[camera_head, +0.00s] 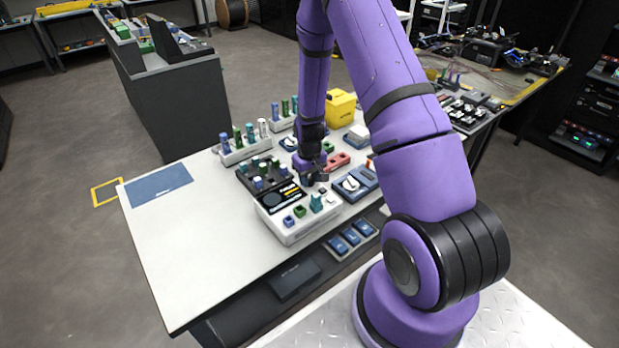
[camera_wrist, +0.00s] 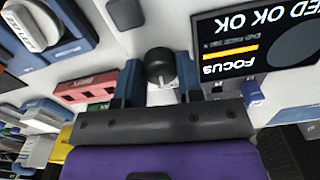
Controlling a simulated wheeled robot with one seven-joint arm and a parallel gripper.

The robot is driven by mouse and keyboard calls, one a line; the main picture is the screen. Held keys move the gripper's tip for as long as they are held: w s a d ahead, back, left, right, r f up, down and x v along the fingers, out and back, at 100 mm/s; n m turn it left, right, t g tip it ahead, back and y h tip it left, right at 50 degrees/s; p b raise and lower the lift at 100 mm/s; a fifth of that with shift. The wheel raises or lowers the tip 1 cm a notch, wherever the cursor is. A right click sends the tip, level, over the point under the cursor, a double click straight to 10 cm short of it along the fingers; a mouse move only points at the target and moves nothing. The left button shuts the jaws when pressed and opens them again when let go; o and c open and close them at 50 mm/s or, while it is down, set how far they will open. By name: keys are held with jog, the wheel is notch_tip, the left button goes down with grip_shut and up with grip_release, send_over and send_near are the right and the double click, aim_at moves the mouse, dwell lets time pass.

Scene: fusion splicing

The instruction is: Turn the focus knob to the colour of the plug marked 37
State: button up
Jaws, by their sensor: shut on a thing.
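My gripper (camera_wrist: 160,82) is shut on a round black knob (camera_wrist: 160,66), one dark-blue finger on each side of it. The knob stands on the white device beside its screen (camera_wrist: 255,45), which shows the word FOCUS upside down in this view and an orange bar. In the head view my gripper (camera_head: 313,178) is at the back right of the white device (camera_head: 290,232), beside the screen (camera_head: 282,198), and hides the knob. Coloured plugs stand in a grey rack (camera_head: 245,153) and in the dark tray (camera_head: 244,176). No number 37 is readable on any plug.
A blue box with a white dial (camera_head: 350,183) stands right of the device. A red block (camera_head: 337,161) and a yellow case (camera_head: 341,108) lie behind. Green and blue plugs (camera_head: 300,211) stand on the device's front.

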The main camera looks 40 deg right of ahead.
jog(key=m, duration=0.6)
jog(key=shift+m, duration=2.3)
jog(key=o, duration=0.6)
jog(key=shift+o, duration=0.2)
notch_tip(320, 180, up, 11)
